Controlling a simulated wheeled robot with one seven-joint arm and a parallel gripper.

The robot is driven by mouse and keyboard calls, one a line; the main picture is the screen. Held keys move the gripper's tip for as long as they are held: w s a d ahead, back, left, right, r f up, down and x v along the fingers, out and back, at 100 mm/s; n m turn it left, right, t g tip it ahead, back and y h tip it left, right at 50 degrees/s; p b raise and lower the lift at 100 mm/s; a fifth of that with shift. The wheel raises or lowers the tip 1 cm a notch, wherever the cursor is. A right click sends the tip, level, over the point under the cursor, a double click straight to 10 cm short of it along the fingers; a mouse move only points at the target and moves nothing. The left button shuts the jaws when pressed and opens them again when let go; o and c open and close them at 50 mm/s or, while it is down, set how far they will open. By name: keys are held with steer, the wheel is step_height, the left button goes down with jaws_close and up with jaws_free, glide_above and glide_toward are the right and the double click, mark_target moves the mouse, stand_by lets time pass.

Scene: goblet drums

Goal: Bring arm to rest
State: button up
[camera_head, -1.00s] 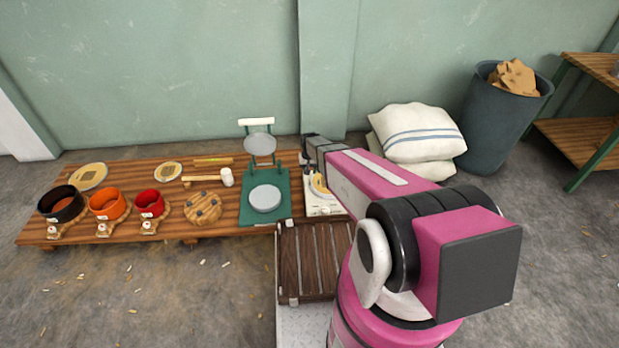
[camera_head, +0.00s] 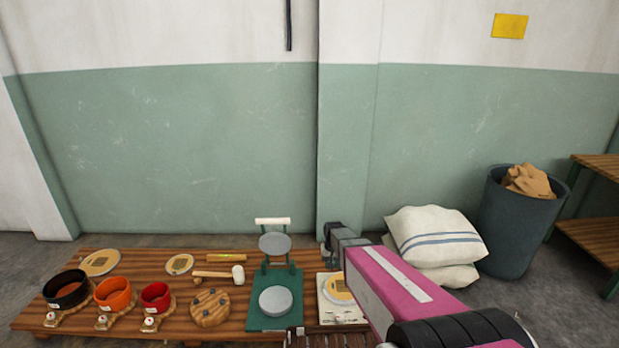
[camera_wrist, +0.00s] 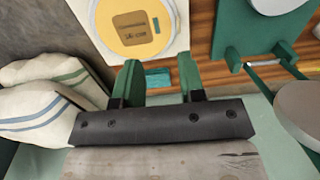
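My pink arm (camera_head: 400,285) reaches from the lower right toward the back of the wooden bench. My gripper (camera_head: 329,248) is above the back edge of the bench, mostly hidden by its own wrist in the head view. In the wrist view, the two green fingers of my gripper (camera_wrist: 160,78) stand apart with nothing held between them. A cream scale (camera_head: 345,312) with a round yellow disc on it lies below my arm; it also shows in the wrist view (camera_wrist: 103,47), beyond the fingers.
The low wooden bench (camera_head: 231,322) carries a green press (camera_head: 254,312), a mallet (camera_head: 238,274), a round board (camera_head: 209,306) and red (camera_head: 155,296), orange (camera_head: 112,294) and black (camera_head: 65,289) drum shells. White sacks (camera_head: 435,236) and a bin (camera_head: 516,228) stand to the right.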

steer(key=s+d+r, duration=0.3)
steer(key=s+r, duration=0.5)
steer(key=s+d+r, duration=0.4)
steer(key=s+r, duration=0.4)
steer(key=s, duration=0.1)
steer(key=shift+s+r, duration=0.25)
steer(key=shift+r, duration=0.05)
steer(key=shift+o, duration=0.3)
